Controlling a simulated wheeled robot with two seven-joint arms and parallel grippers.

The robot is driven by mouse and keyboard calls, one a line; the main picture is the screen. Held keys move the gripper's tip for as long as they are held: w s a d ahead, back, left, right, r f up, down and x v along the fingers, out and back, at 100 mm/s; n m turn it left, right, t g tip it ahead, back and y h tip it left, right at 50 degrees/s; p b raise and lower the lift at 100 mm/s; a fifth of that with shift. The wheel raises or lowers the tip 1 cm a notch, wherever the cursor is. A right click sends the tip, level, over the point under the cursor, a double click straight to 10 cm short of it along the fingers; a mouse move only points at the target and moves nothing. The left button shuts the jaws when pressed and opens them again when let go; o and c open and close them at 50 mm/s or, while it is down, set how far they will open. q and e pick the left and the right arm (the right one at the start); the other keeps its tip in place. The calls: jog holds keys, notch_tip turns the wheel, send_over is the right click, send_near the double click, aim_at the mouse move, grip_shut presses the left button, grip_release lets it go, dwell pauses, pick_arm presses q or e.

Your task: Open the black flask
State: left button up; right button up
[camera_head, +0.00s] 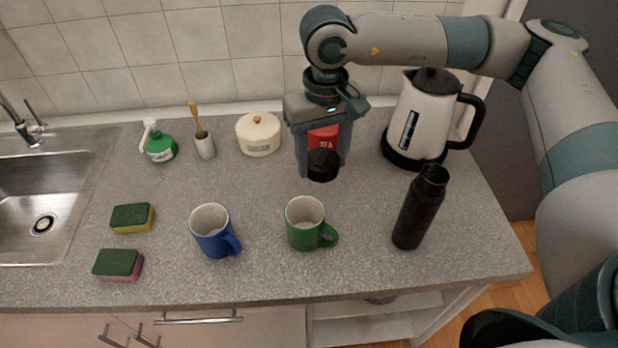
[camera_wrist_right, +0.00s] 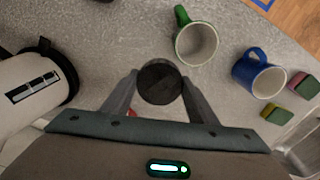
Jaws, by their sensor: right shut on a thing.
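The black flask (camera_head: 418,210) stands on the counter at the right, in front of the kettle. Its narrower neck shows at the top with no cap on it. My right gripper (camera_head: 322,160) points down over the back middle of the counter, well left of the flask. It is shut on a round black cap (camera_head: 323,166), which also shows between the two fingers in the right wrist view (camera_wrist_right: 160,82). I cannot tell whether the cap touches the counter. My left gripper is not in view.
A white kettle (camera_head: 423,118) stands right of my right gripper. A red tea container (camera_head: 323,138) is partly hidden behind the gripper. A green mug (camera_head: 305,222) and a blue mug (camera_head: 212,232) stand in front. A lidded cream pot (camera_head: 258,135) is left. Sponges lie near the sink.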

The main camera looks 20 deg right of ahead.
jog(key=shift+d, duration=0.1)
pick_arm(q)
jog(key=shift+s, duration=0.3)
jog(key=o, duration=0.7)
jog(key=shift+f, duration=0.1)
pick_arm(e)
jog(key=shift+d, duration=0.1)
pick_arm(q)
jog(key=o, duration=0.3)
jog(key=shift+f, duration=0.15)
pick_arm(e)
jog(key=shift+d+f+m, duration=0.1)
jog(key=shift+m, duration=0.2)
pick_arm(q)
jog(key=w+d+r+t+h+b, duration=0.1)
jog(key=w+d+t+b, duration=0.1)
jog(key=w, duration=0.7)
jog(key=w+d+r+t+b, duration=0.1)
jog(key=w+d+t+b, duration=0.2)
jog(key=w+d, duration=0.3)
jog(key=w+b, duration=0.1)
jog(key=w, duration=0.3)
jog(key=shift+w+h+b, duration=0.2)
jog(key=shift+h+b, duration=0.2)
pick_arm(e)
jog(key=d+f+m, duration=0.1)
jog(key=d+m, duration=1)
jog(key=m, duration=0.1)
jog(key=shift+s+d+f, duration=0.3)
jog(key=shift+s, duration=0.15)
